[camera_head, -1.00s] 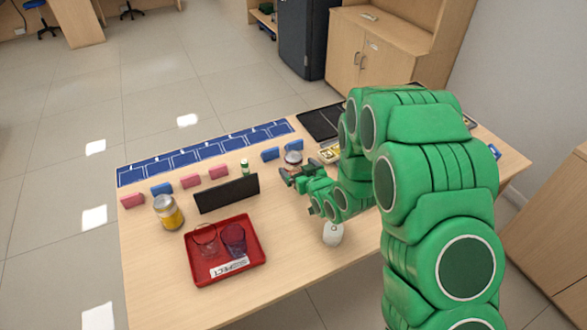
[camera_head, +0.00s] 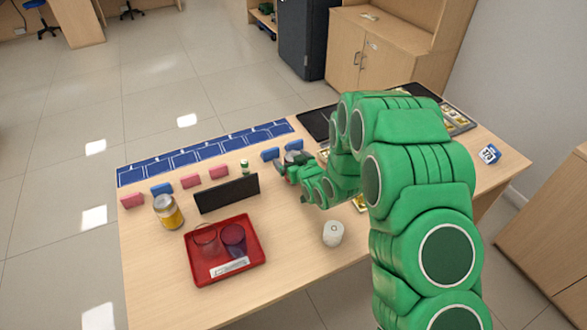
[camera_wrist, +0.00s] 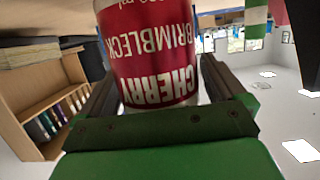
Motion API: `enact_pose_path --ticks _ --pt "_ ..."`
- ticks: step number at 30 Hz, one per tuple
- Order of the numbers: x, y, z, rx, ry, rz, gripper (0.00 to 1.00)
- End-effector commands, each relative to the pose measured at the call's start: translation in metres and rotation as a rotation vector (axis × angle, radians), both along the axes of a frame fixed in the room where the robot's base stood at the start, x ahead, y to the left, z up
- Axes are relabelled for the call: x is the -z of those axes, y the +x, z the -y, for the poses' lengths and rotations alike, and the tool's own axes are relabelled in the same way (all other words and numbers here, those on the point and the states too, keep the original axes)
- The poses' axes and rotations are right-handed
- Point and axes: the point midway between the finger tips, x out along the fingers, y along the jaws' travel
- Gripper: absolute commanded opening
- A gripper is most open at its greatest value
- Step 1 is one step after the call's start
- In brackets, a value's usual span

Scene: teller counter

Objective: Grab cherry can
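The cherry can is red with white "CHERRY" lettering and fills the middle of the wrist view (camera_wrist: 155,50), upside down there. My gripper (camera_head: 288,168) is low over the counter at the can. In the wrist view its two dark fingers stand on either side of the can, very close to its sides. I cannot tell whether both fingers touch it. The can appears to stand on the counter.
Blue blocks (camera_head: 270,154) stand just left of the can, with a small green-and-white cylinder (camera_head: 245,167) farther left.

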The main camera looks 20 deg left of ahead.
Motion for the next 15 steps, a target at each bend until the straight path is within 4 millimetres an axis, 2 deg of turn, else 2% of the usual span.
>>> enact_pose_path --ticks 1,2,12,13,15 --pt "0.0001 -0.0001 0.0001 0.000 0.000 0.000 0.89" --pt "0.0002 -0.0001 0.0001 0.000 0.000 0.000 0.84" --pt "0.0001 -0.0002 0.0001 0.000 0.000 0.000 0.32" --pt "0.0001 -0.0002 0.0001 0.000 0.000 0.000 0.29" --pt "0.0001 -0.0002 0.0001 0.000 0.000 0.000 0.29"
